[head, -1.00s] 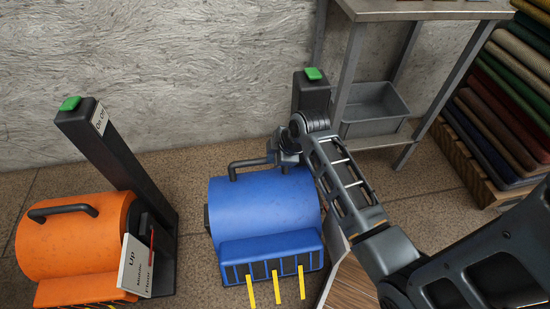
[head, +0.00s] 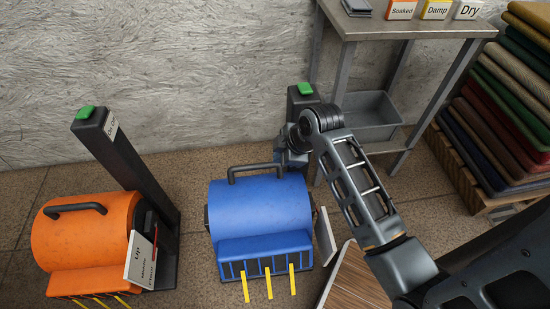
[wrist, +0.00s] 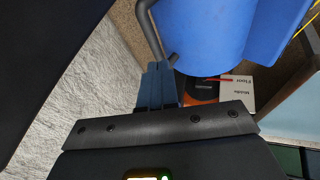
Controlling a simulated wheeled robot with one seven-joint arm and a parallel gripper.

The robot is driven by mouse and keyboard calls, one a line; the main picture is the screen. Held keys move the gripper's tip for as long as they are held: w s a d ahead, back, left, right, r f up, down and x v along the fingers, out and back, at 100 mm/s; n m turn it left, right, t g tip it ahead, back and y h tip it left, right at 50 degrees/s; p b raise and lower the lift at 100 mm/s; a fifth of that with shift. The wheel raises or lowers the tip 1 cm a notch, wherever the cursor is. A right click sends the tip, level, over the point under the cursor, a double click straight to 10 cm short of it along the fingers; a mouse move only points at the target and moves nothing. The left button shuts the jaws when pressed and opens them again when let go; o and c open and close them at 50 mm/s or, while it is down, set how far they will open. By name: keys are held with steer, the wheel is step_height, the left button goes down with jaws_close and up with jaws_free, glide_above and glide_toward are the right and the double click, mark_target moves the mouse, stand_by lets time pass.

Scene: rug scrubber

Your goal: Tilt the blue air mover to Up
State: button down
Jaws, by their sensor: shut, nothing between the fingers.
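The blue air mover (head: 262,210) stands on the floor mid-picture in the head view, its black handle (head: 255,172) on top and yellow strips at its front. In the wrist view its blue drum (wrist: 205,30) fills the upper middle. There, a red pointer (wrist: 215,79) lies by a white label card (wrist: 237,90) reading Middle and Floor. My gripper (head: 292,158) is at the drum's right rear, near the handle's right end. In the wrist view its fingers (wrist: 157,85) are together and empty, close to the handle (wrist: 152,30); contact cannot be told.
An orange air mover (head: 88,235) stands left, with a tilt card (head: 140,258). The blue one's green-topped post (head: 303,95) is behind my wrist. A metal table (head: 400,28), grey bin (head: 370,118), stacked rugs (head: 505,110) and a wooden surface (head: 355,280) are to the right.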

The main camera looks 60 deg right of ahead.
steer(key=r, duration=0.2)
steer(key=n+y, duration=0.1)
steer(key=n, duration=0.2)
glide_above(231, 174)
steer(key=s+a, duration=0.2)
steer(key=s, duration=0.3)
steer(key=shift+t, duration=0.4)
steer(key=f, duration=1)
steer(key=shift+s, duration=0.2)
steer(key=shift+w+d+f, duration=0.3)
steer(key=shift+w+d, duration=0.05)
steer(key=shift+w, duration=0.15)
steer(key=shift+w+d+f, duration=0.25)
steer(key=shift+w+d, duration=0.05)
steer(key=shift+w, duration=0.15)
steer(key=shift+w+d+f+b, duration=0.35)
steer(key=shift+w+d+f, duration=0.05)
steer(key=shift+w, duration=0.2)
